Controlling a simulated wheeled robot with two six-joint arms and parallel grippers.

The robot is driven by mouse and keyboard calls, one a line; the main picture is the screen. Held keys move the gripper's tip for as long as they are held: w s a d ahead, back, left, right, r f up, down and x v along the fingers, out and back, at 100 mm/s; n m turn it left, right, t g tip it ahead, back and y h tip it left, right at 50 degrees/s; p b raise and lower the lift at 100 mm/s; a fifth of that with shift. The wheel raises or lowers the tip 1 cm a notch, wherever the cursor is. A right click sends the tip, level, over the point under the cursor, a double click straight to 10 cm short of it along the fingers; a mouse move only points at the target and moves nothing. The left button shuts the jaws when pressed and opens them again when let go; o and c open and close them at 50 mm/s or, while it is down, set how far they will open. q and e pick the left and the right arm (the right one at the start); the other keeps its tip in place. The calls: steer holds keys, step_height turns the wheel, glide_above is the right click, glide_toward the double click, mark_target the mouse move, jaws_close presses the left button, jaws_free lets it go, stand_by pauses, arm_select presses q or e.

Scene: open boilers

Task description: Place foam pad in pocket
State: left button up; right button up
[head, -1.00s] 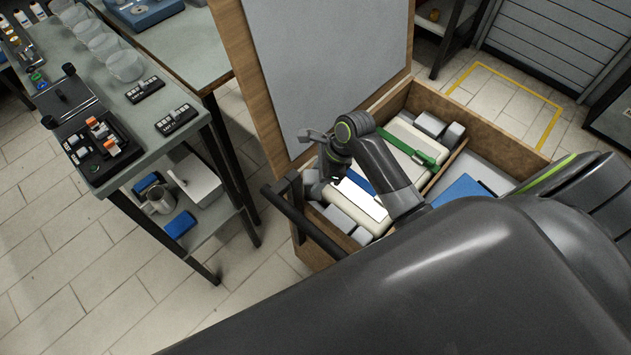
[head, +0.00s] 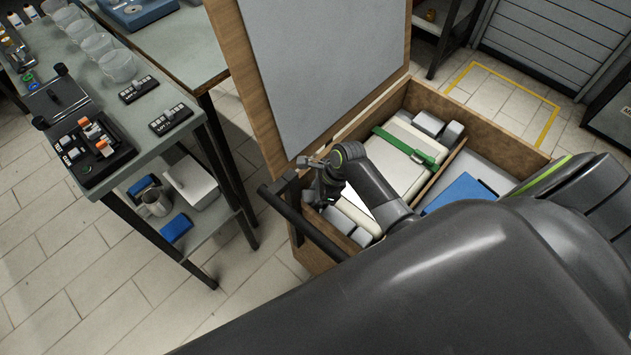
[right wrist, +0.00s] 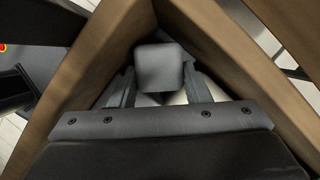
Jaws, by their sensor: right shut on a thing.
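A grey foam pad (right wrist: 160,68) sits between the fingers of my right gripper (right wrist: 160,92) in the right wrist view. The gripper is shut on it, low in a corner between two wooden crate walls. In the head view my right gripper (head: 325,192) is at the near left corner of the open wooden crate (head: 490,135), and its fingertips are hard to make out. Other grey foam pads stand in the crate, at the near edge (head: 340,219) and at the far end (head: 428,122). I cannot tell whether the held pad is fully seated. My left gripper is not in view.
A pale case (head: 395,170) with a green strap (head: 405,146) fills much of the crate's left compartment. A blue item (head: 460,192) lies in the right compartment. The raised lid (head: 325,65) stands behind my arm. A cluttered workbench (head: 165,95) is at left.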

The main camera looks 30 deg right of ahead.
steer(key=o, duration=1)
steer(key=shift+f, duration=0.1)
steer(key=shift+o, duration=0.2)
steer(key=p+v, duration=0.2)
steer(key=v, duration=1)
